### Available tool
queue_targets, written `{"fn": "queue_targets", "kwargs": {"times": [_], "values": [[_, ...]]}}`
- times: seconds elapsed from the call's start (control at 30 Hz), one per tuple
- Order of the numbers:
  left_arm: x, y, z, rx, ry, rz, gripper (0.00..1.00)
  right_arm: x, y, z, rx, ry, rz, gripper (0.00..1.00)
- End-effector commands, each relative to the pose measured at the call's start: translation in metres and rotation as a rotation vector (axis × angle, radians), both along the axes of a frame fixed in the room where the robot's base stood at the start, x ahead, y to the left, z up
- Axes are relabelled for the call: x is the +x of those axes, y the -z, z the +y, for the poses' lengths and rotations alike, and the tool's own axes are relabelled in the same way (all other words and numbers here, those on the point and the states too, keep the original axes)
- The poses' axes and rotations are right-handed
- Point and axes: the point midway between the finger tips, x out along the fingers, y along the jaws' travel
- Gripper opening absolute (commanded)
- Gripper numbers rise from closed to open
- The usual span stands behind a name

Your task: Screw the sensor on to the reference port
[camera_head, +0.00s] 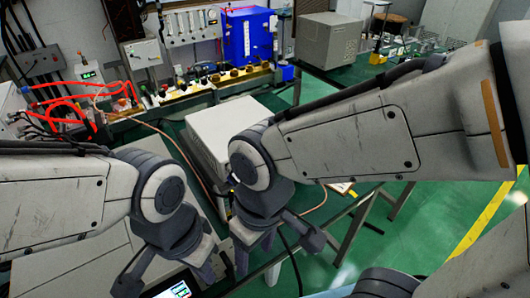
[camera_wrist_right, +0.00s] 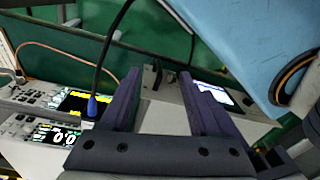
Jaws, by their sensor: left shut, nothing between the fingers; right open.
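My right gripper (camera_head: 256,263) points down over the instruments on the bench. In the right wrist view its two purple fingers stand apart, with empty space between the tips (camera_wrist_right: 159,80). A black cable ending in a blue plug (camera_wrist_right: 92,106) shows beside the left finger, outside the jaws. It may belong to the sensor, but I cannot tell. A grey instrument panel with small dark fittings (camera_wrist_right: 160,78) lies beyond the fingertips. I cannot make out which fitting is the reference port. My left gripper (camera_head: 208,270) is shut and empty, low in the head view, left of the right gripper.
Instruments with lit displays (camera_wrist_right: 60,133) lie to the left in the wrist view. Another lit screen (camera_head: 172,291) shows at the bottom of the head view. A large pale box (camera_head: 210,135) stands behind the grippers. A thin brown cable (camera_head: 160,132) crosses the bench.

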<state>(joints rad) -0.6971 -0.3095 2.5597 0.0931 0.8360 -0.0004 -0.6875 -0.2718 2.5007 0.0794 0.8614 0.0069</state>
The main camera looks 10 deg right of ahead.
Motion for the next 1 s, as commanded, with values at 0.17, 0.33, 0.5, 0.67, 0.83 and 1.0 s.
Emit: {"fn": "queue_targets", "kwargs": {"times": [0.17,0.33,0.5,0.67,0.83,1.0], "values": [[0.0,0.003,0.0,0.0,0.0,0.0,0.0,0.07,-0.024,0.026,-0.051,0.037,-0.014,0.62],[0.0,0.006,0.0,0.0,0.0,0.0,0.0,0.157,-0.044,0.035,-0.126,0.121,-0.034,0.62],[0.0,0.008,0.0,0.0,0.0,0.0,0.0,0.225,-0.052,0.034,-0.191,0.194,-0.055,0.62],[0.0,0.009,0.0,0.0,0.0,0.0,0.0,0.257,-0.055,0.031,-0.224,0.235,-0.068,0.62],[0.0,0.009,0.0,0.0,0.0,0.0,0.0,0.265,-0.046,0.029,-0.235,0.244,-0.071,0.62],[0.0,0.009,0.0,0.0,0.0,0.0,0.0,0.266,-0.019,0.025,-0.236,0.242,-0.068,0.62]]}}
